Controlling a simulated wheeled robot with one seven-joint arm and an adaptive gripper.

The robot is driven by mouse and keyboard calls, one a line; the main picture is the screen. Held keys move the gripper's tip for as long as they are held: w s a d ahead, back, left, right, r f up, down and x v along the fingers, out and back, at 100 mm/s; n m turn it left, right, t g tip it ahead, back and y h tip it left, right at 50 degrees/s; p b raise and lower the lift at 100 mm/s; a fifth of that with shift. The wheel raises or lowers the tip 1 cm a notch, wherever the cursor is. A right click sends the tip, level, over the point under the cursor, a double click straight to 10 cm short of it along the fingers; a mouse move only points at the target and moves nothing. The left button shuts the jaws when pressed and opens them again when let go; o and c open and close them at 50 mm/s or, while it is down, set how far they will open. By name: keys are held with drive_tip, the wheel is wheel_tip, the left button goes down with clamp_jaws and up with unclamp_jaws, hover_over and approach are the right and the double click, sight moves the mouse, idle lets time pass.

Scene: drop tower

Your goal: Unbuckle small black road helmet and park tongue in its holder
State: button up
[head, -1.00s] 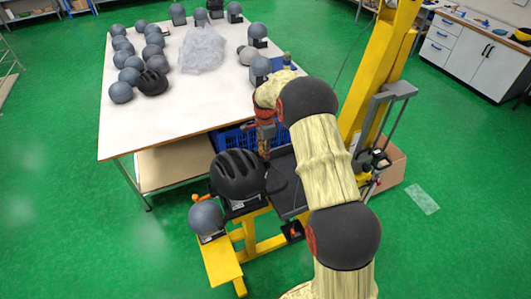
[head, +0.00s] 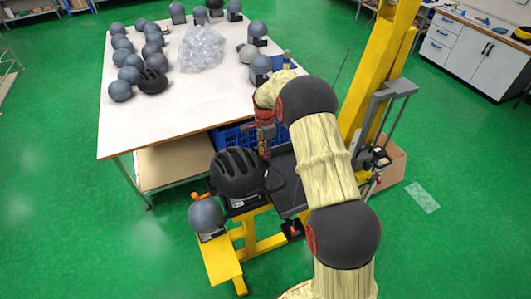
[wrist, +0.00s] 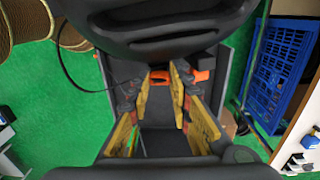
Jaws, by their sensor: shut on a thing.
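The black road helmet (head: 238,172) sits on a head form on the yellow stand, in the lower middle of the head view. Its dark lower side (wrist: 160,20) fills the top of the wrist view. My gripper (head: 265,150) is just right of the helmet in the head view. In the wrist view its yellow fingers (wrist: 160,78) reach in under the helmet's edge. A thin dark strap or cord (wrist: 75,75) curves at left.
A grey head form (head: 205,215) stands beside the helmet. A dark grey tray (head: 283,183) lies right of it, below my gripper. A blue crate (head: 230,138) is under the white table (head: 180,115), which holds several head forms. A yellow column (head: 375,85) rises at right.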

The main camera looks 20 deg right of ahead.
drive_tip(key=shift+s+f, duration=0.15)
drive_tip(key=shift+f, duration=0.4)
idle(0.9)
drive_tip(key=o, duration=0.9)
drive_tip(key=shift+o, duration=0.2)
drive_tip(key=shift+r, duration=0.1)
drive_tip(key=d+r+p, duration=0.3)
drive_tip(key=r+p, duration=0.1)
drive_tip(key=r, duration=0.6)
drive_tip(key=shift+w, duration=0.2)
idle(0.9)
drive_tip(key=shift+f, duration=0.1)
idle(0.3)
